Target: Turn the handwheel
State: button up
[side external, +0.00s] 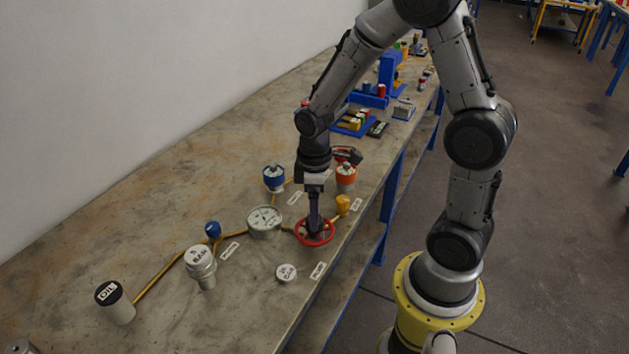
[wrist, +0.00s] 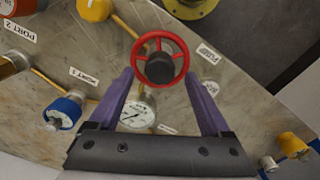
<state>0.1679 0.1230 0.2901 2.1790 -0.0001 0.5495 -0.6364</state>
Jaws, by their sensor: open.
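The red handwheel (side external: 315,232) stands on the bench near its right edge, joined to the yellow piping. In the wrist view the handwheel (wrist: 160,60) shows whole, with spokes and a dark hub, just beyond the fingertips. My gripper (side external: 314,222) points down over the wheel. In the wrist view my gripper (wrist: 163,78) has its two purple fingers spread wide, with nothing between them at the tips. The side view does not show clearly whether the fingers touch the rim.
A round gauge (side external: 265,221) sits left of the wheel. A blue-topped port (side external: 274,178) and an orange-topped port (side external: 346,178) stand behind it. A white cap (side external: 286,272) lies in front. A vessel (side external: 200,267) and an OIL container (side external: 114,302) stand farther left.

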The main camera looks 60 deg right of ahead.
notch_tip(320, 180, up, 10)
jog(key=shift+r, duration=0.25)
dwell(0.3)
notch_tip(320, 180, up, 5)
jog(key=t, duration=0.2)
send_over(317, 236)
jog(key=s+a+r+m+t, duration=0.3)
jog(key=s+m, duration=0.2)
jog(key=s, duration=0.6)
jog(key=shift+s+t, duration=0.25)
jog(key=shift+t, duration=0.05)
